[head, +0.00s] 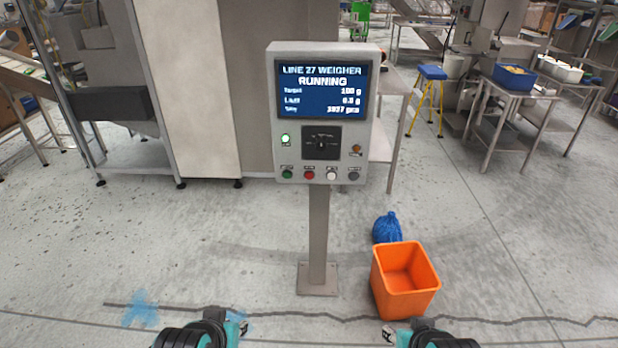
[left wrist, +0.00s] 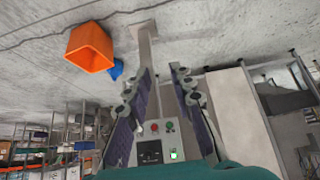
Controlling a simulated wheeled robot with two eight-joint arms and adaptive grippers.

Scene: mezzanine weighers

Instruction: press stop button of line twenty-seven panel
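The line 27 panel (head: 270,110) is a grey box on a post, and its screen (head: 322,90) reads "LINE 27 WEIGHER RUNNING". Its bottom row holds a green button (head: 287,174), a red button (head: 309,174), a white button (head: 331,174) and a dark button (head: 354,175). The labels are too small to read. The red button also shows in the left wrist view (left wrist: 155,127), upside down between my fingers. My left gripper (head: 241,326) is open and empty, apart from the panel. My right gripper (head: 389,337) is at the bottom edge, mostly hidden.
A green lamp (head: 285,138) is lit on the panel, beside a black rotary switch (head: 321,143) and an amber button or lamp (head: 356,149).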

